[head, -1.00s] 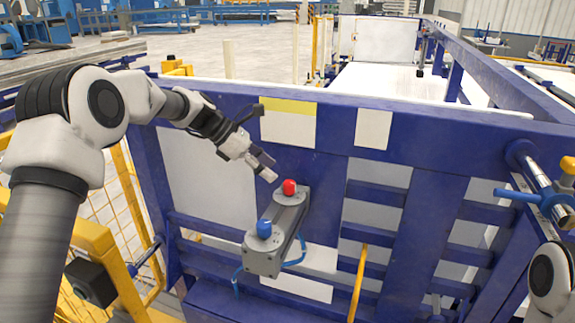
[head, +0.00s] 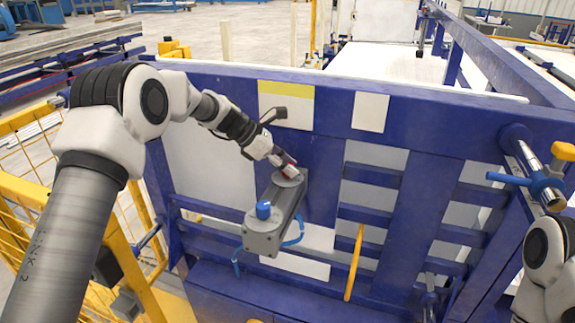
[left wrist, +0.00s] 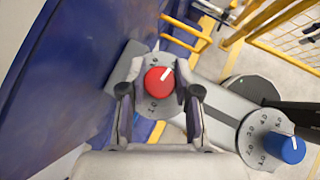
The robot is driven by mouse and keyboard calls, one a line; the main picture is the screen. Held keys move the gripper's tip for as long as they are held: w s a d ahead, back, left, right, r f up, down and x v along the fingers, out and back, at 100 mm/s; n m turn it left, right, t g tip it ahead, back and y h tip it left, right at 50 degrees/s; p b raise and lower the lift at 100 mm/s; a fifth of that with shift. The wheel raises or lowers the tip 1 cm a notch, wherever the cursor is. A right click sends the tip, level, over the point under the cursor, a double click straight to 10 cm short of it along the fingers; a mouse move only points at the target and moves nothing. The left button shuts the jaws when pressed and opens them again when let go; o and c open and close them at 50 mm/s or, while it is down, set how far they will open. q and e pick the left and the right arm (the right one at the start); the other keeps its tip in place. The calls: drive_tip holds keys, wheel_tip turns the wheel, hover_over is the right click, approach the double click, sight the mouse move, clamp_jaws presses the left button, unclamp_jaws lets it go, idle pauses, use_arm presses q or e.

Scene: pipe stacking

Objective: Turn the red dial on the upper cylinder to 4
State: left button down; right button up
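The red dial (left wrist: 159,81) sits on the upper grey cylinder of the control box. Its white mark points up and right in the left wrist view; most of its scale is hidden by the fingers. My left gripper (left wrist: 160,82) has a finger on each side of the red dial, with the dial between the tips and small gaps seeming to show. In the head view the left gripper (head: 289,170) covers most of the red dial. The blue dial (left wrist: 285,147) is on the lower cylinder, also in the head view (head: 263,209). My right gripper is out of view.
The grey box (head: 266,237) is mounted on a blue frame (head: 330,165) with white panels. A blue cable (head: 296,238) hangs beside the box. A yellow bar (head: 354,263) stands to its right. Yellow mesh fencing is at the left.

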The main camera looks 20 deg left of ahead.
use_arm(q)
drive_tip(key=shift+f, duration=0.15)
drive_tip(key=shift+s+f+n+t+y, duration=0.15)
drive_tip(key=shift+n+t+y, duration=0.15)
drive_tip(key=shift+n+t, duration=0.55)
drive_tip(key=shift+n+t+y, duration=0.35)
drive_tip(key=shift+n+y, duration=0.05)
drive_tip(key=shift+n, duration=0.55)
drive_tip(key=n+t+y+b, duration=0.1)
drive_tip(key=n+y, duration=0.1)
drive_tip(key=n, duration=0.1)
drive_tip(key=shift+f+t, duration=0.1)
drive_tip(key=shift+t, duration=0.2)
drive_tip(key=shift+n+t+y+b, duration=0.6)
drive_tip(key=shift+n+y, duration=0.4)
drive_tip(key=shift+n, duration=0.6)
drive_tip(key=c, duration=0.8)
unclamp_jaws()
drive_tip(key=shift+w, duration=0.2)
